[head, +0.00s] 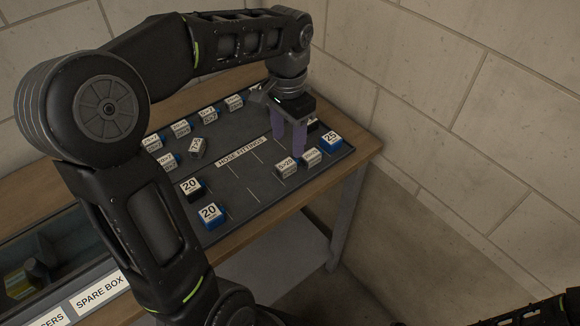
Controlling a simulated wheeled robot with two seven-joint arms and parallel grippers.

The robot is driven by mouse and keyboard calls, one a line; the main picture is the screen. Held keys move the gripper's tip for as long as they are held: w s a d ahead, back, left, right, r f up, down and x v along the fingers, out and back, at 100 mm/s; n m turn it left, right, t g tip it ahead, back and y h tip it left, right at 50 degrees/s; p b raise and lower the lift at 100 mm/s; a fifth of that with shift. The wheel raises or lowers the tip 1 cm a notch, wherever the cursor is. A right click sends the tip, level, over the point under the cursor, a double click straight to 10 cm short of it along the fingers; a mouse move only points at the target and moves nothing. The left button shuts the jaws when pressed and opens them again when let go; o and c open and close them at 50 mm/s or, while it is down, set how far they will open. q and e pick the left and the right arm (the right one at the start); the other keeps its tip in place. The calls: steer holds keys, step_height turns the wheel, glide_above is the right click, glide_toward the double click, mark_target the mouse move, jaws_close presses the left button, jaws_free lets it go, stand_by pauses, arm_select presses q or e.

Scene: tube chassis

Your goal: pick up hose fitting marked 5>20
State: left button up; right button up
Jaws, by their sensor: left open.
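The hose fitting marked 5>20 (286,166) is a grey block with a white label, on the front right part of the dark tray (260,190) labelled HOSE FITTINGS. My left gripper (288,146) has two purple fingers pointing down, apart, just above and behind this fitting. The fingers look empty. Whether the nearer fingertip touches the fitting or only overlaps it in the picture, I cannot tell. My right gripper is out of view; only a dark part of my own body shows at the bottom right corner.
Close right of the fitting is another grey labelled block (313,161), then a blue block marked 25 (331,142). Blocks marked 20 (211,215) stand to the left. Several labelled fittings line the tray's back. A SPARE BOX label (99,291) is at lower left.

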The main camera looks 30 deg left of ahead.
mark_target(288, 163)
arm_select(q)
steer(key=shift+f, duration=1.3)
steer(key=shift+f+p, duration=0.5)
steer(key=shift+f, duration=2.1)
jaws_close()
